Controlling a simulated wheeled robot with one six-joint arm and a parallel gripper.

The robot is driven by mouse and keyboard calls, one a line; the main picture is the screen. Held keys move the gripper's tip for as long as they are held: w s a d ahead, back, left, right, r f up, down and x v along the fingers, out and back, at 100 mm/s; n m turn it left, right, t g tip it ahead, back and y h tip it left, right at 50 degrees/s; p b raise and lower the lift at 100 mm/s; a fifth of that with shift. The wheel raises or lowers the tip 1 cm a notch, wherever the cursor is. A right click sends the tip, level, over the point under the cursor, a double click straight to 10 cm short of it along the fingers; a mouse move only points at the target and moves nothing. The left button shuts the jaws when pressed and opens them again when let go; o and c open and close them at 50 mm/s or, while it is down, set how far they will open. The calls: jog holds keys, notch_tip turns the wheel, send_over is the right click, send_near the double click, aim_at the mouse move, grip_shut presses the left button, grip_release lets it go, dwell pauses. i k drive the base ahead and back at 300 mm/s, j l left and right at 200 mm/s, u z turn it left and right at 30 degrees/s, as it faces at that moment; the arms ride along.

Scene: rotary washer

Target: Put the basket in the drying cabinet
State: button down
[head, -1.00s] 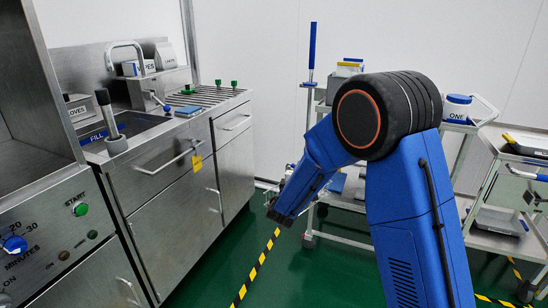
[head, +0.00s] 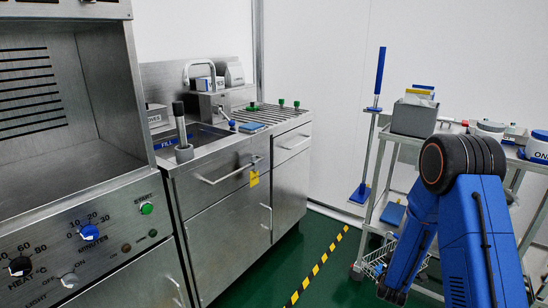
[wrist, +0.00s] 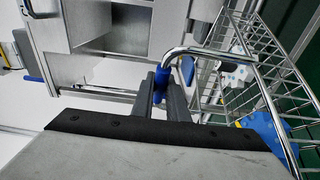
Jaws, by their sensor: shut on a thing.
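My gripper (wrist: 161,96) is shut on the blue grip (wrist: 160,77) of a bent metal handle in the wrist view. The handle belongs to a wire basket (wrist: 262,62), which hangs at the right of that view. Blue and white things show inside or behind its wires. In the head view the basket (head: 377,262) shows partly beside my blue forearm, low over the floor; my fingers are hidden there. The drying cabinet (head: 70,182) stands at the left of the head view. Its steel chamber is open at the front and looks empty, with slots in the back wall.
The cabinet's knob panel (head: 85,245) is below the chamber. A steel sink counter (head: 225,165) with drawers stands beside it. A trolley (head: 400,137) with a grey bin is near my arm at the right. Green floor with a striped line (head: 320,265) is free between them.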

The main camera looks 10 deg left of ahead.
aim_at(67, 171)
jog(key=i+l+u, duration=0.15)
jog(key=u, duration=0.2)
jog(key=i+l+u, duration=0.1)
jog(key=l+u, duration=0.55)
jog(key=i+l, duration=0.05)
